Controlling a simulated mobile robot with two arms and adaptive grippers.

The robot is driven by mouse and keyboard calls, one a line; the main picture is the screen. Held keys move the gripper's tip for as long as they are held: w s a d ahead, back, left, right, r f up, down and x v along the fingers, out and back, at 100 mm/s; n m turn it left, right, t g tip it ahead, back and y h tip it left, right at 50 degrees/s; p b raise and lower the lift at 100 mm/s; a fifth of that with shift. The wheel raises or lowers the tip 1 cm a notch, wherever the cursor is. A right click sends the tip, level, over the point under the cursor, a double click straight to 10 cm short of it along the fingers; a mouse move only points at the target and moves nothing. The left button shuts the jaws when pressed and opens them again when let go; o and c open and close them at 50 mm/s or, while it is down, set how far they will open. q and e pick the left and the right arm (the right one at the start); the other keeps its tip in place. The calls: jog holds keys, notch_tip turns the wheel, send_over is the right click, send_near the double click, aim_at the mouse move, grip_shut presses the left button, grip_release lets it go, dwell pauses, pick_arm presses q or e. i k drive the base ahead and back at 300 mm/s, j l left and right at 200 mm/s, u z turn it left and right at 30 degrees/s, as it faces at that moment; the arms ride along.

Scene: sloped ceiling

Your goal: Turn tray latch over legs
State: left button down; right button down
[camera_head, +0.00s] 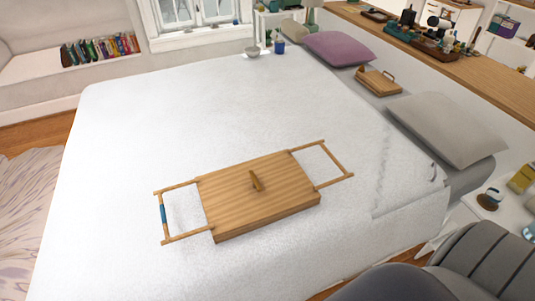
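The wooden tray (285,199) lies on the bed with a flat panel facing up. A small wooden latch (257,181) sits near the middle of that panel, its length running roughly across the tray's long side. A U-shaped leg frame (163,216) with a blue band extends outward from the left end. A plain leg frame (336,163) extends outward from the right end. Both frames are swung out, away from the latch. Whether they touch the bedding is unclear. Neither of my grippers is in view.
The white bed (200,110) is clear around the tray. A purple pillow (338,48), a small wooden tray (378,82) and a grey pillow (447,128) lie along its right side. A grey padded shape (485,262) fills the lower right corner.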

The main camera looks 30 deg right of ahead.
aim_at(256, 183)
jog(key=i+z, duration=0.1)
jog(key=z, duration=0.3)
jog(key=i+l+z, duration=0.1)
jog(key=z, duration=0.3)
